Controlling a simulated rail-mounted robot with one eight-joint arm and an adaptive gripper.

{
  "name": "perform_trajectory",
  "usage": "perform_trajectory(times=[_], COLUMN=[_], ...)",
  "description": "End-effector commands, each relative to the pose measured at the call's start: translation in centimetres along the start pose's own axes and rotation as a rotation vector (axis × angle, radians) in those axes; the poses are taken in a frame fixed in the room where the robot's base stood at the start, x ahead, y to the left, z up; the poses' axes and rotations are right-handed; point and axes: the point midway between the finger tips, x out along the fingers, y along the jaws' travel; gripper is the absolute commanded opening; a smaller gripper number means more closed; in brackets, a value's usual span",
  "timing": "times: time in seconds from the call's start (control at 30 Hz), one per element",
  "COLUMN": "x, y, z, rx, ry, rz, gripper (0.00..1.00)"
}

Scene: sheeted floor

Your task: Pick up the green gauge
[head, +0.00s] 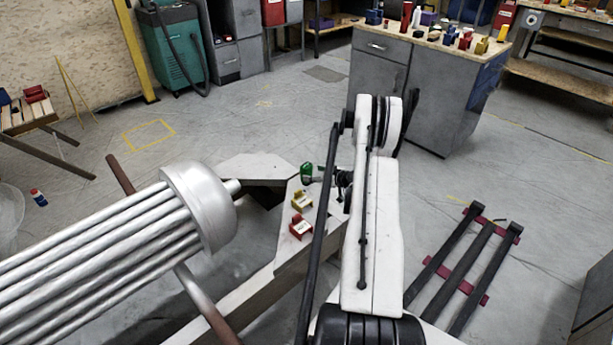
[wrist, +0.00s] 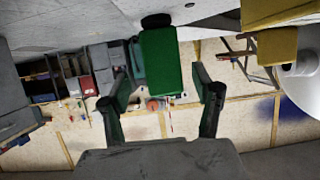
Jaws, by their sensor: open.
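The green gauge (head: 306,173) stands near the edge of a white surface in the head view, with a yellow piece and a red piece nearby. My gripper (head: 328,175) is just to the right of the gauge, partly hidden by my arm. In the wrist view, the green gauge (wrist: 160,62) appears as a green block with a dark round end at the top. My open gripper (wrist: 161,88) has one finger on each side of it, with visible gaps. I cannot tell how deep the gauge sits between the fingertips.
The yellow piece (head: 301,201) and red piece (head: 301,226) lie on the white surface (head: 297,262). A large silver tube bundle (head: 110,245) is at the left. A grey workbench (head: 428,85) with several small items stands behind. Open floor (head: 245,115) lies between.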

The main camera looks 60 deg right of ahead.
Motion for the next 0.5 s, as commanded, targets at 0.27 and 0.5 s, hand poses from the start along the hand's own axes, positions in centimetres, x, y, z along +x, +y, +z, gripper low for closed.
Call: perform_trajectory(times=[0.27,0.5], x=[3.7,4.8], y=[-0.4,-0.4], z=[0.3,0.0], rx=[-0.002,0.000], ry=[0.000,0.000], rz=[-0.002,0.000], gripper=[0.62,0.62])
